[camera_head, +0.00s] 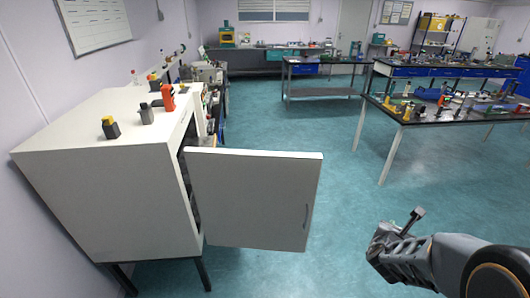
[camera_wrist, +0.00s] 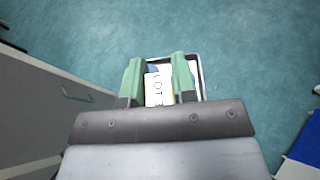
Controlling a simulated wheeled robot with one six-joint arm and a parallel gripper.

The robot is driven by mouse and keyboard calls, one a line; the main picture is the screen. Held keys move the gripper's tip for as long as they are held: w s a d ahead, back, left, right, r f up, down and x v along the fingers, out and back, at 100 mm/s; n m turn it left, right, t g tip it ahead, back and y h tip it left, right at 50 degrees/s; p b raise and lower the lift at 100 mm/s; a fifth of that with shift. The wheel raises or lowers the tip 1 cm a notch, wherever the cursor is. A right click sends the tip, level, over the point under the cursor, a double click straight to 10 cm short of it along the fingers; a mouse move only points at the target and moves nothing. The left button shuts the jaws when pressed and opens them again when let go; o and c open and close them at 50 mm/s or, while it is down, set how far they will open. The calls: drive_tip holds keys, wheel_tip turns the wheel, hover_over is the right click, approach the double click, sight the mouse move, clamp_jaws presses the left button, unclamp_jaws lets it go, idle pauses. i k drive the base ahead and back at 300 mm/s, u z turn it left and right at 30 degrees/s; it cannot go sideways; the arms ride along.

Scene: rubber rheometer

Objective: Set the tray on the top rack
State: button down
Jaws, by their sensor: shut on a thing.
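My gripper (camera_wrist: 158,64) has two green fingers shut on a small tray (camera_wrist: 201,76) with a pale rim. The tray holds a white card with dark lettering and something blue, partly hidden by the fingers. In the head view my gripper (camera_head: 392,238) is at the lower right, over the floor and apart from the cabinet; the tray is hard to make out there. The white cabinet (camera_head: 98,185) stands at the left with its door (camera_head: 252,200) swung open toward the right. The racks inside are hidden by the door and side wall.
Small bottles and an orange item (camera_head: 168,97) stand on the cabinet top. The door juts out between the cabinet opening and my gripper. A cluttered black-topped table (camera_head: 455,120) stands at the right. The teal floor (camera_head: 345,205) between is clear.

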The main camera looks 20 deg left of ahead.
sight(180, 158)
drive_tip(key=u, duration=0.1)
drive_tip(key=i, duration=3.8)
drive_tip(key=z, duration=3.4)
drive_tip(key=k, duration=2.4)
drive_tip(key=z, duration=1.7)
